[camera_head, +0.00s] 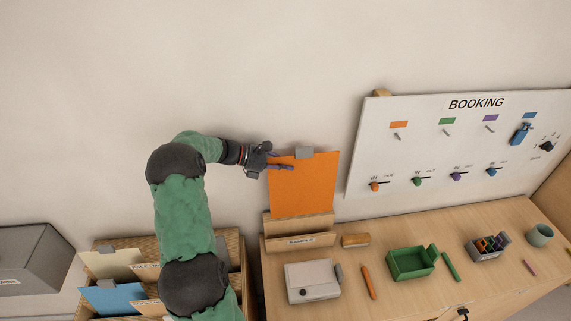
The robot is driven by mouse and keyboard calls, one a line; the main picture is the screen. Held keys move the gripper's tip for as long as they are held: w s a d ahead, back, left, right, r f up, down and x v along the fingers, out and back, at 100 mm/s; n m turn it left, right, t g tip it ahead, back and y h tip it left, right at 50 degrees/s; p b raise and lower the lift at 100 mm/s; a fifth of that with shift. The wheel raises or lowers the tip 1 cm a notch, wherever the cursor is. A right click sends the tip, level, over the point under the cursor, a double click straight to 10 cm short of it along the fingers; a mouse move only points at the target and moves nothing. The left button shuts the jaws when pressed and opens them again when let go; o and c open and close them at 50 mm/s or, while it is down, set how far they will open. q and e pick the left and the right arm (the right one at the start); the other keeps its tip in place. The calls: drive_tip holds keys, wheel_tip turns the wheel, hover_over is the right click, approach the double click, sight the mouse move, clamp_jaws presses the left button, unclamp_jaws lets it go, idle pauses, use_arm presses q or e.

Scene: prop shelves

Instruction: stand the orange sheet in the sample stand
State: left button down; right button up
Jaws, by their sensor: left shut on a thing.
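The wooden sample stand (299,242), labelled SAMPLE, is directly below the sheet. The sheet's lower edge meets the top of the stand's boards in the picture; I cannot tell whether it sits in the slot or just above it. My right gripper is not in view.
My left arm passes over a file box holding a cream folder (113,264) and a blue folder (114,298). A white box (312,281), orange pen (368,282) and green tray (410,263) lie near the stand. The BOOKING board (455,145) stands at right.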

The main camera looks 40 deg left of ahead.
sight(286, 207)
use_arm(q)
drive_tip(key=shift+f+b, duration=5.9)
drive_tip(key=shift+f, duration=4.9)
drive_tip(key=c, duration=1.3)
unclamp_jaws()
drive_tip(key=v, duration=1.2)
drive_tip(key=shift+s+d, duration=0.1)
drive_tip(key=shift+s, duration=0.05)
